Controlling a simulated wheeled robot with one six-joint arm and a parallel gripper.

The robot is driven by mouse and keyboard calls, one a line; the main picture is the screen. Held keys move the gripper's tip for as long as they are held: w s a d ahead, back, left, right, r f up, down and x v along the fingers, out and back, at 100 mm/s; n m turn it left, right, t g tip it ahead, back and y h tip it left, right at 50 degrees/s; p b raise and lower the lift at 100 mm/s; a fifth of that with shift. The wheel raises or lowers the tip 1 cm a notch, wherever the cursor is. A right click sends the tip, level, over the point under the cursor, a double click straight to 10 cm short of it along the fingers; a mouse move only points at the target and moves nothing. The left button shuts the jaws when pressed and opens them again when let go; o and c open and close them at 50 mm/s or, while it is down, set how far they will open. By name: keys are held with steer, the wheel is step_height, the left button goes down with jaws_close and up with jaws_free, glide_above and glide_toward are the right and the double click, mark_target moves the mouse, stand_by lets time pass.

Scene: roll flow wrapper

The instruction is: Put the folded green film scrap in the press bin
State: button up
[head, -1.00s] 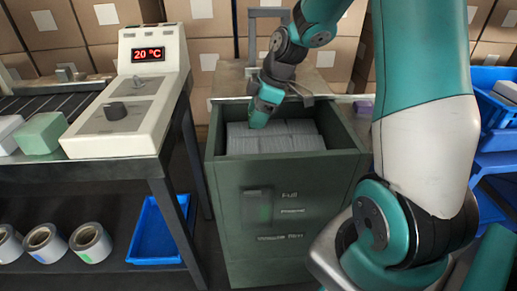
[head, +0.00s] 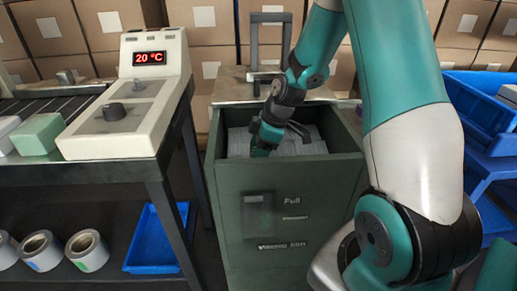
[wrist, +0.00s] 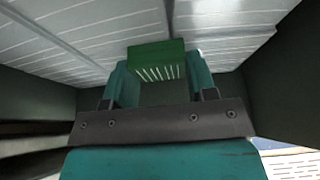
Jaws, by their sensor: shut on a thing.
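The folded green film scrap (wrist: 155,59) shows in the wrist view as a small green block with pale stripes on its near face. My gripper (wrist: 160,72) is shut on it, one teal finger at each side. In the head view my gripper (head: 262,145) points down into the open top of the dark green bin (head: 285,195), near its left side. Grey ribbed material (wrist: 60,50) lies in the bin close beyond the scrap; I cannot tell whether they touch. The scrap is not clearly visible in the head view.
The bin's walls surround my gripper closely. A grey upright frame (head: 270,16) stands behind the bin. At left is a machine with a 20 °C display (head: 149,58) and a green block (head: 37,134) beside it. Blue crates (head: 490,105) stand at right.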

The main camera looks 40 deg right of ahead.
steer(key=o, duration=0.9)
steer(key=p+v, duration=0.3)
steer(key=v, duration=0.9)
steer(key=s+a+r+m+g, duration=0.1)
steer(key=s+a+r, duration=0.2)
steer(key=a, duration=0.6)
steer(key=s+a+r+m, duration=0.1)
steer(key=s+a+r, duration=0.25)
steer(key=a, duration=0.45)
steer(key=s+a, duration=0.3)
steer(key=s, duration=0.1)
steer(key=s+a+r+m+g, duration=0.1)
steer(key=s+a, duration=0.1)
steer(key=s, duration=0.2)
steer(key=s+a+r+m, duration=0.1)
steer(key=s+a, duration=0.2)
steer(key=s, duration=0.1)
steer(key=shift+s+a+g, duration=0.25)
steer(key=shift+a+g, duration=0.05)
steer(key=shift+a, duration=0.1)
